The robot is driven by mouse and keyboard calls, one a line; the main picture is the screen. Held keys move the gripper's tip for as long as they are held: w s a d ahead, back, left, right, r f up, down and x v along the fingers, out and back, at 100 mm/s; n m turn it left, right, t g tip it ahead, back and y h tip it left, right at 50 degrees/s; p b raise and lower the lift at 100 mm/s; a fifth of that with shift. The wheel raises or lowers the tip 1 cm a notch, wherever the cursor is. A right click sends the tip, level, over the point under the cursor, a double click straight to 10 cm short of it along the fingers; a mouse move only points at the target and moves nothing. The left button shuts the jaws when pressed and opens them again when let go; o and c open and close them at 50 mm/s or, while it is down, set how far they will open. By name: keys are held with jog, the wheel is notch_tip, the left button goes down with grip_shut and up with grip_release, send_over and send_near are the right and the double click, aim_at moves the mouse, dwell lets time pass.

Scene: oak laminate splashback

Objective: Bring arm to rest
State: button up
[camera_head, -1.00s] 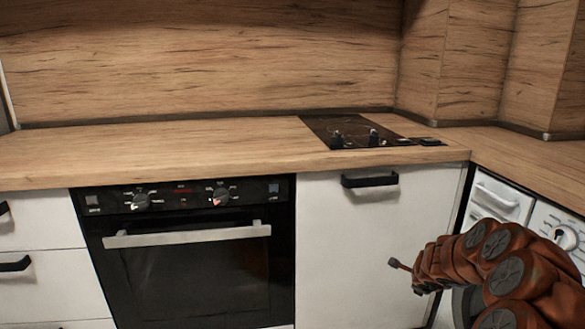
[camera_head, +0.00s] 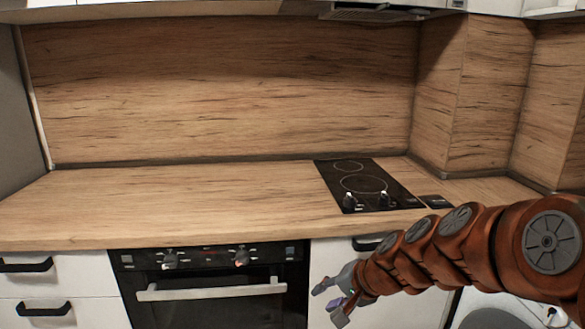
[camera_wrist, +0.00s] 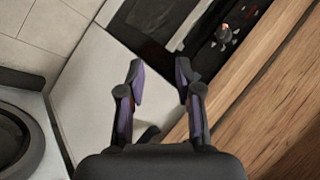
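My gripper (camera_head: 331,302) is at the end of my brown-orange arm, which reaches in from the right in the head view. It is in front of the white cabinet door (camera_head: 400,306), below the countertop's front edge. In the wrist view my gripper (camera_wrist: 159,75) has its two dark fingers spread apart with nothing between them. The white door and the black oven (camera_wrist: 150,22) show beyond the fingers.
The oak countertop (camera_head: 190,205) is bare on the left. A black hob (camera_head: 372,185) with two knobs sits on its right part. The oven (camera_head: 210,305) has a silver handle. Black drawer handles (camera_head: 25,265) stick out at left. A washing machine (camera_head: 490,312) stands at right.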

jog(key=s+d+r+n+g+h+p, duration=0.2)
jog(key=s+d+r+p, duration=0.1)
jog(key=s, duration=0.7)
jog(key=s+d+r+n+g+h+p, duration=0.2)
jog(key=s+d+r+p, duration=0.1)
jog(key=s, duration=0.7)
jog(key=s+d+r+n+g+h+p, duration=0.2)
jog(key=s+p, duration=0.4)
jog(key=s, duration=0.4)
jog(key=d+r+g, duration=0.1)
jog(key=d, duration=0.1)
jog(key=shift+s+d+r, duration=0.3)
jog(key=shift+d+r, duration=0.05)
